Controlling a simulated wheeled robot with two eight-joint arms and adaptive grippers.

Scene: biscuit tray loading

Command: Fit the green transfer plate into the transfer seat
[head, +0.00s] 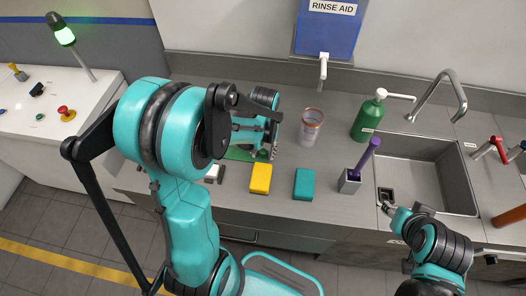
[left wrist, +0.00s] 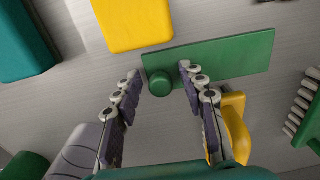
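The green transfer plate (left wrist: 228,57) lies flat on the counter in the left wrist view, with a round green knob (left wrist: 160,83) at its near left end. In the head view the plate (head: 237,154) shows only partly behind my left arm. My left gripper (left wrist: 160,77) is open above it, its fingers on either side of the knob with gaps visible; the same gripper (head: 266,150) shows in the head view. My right gripper (head: 386,207) is by the sink's front left corner, too small to tell open or shut. I cannot make out the transfer seat.

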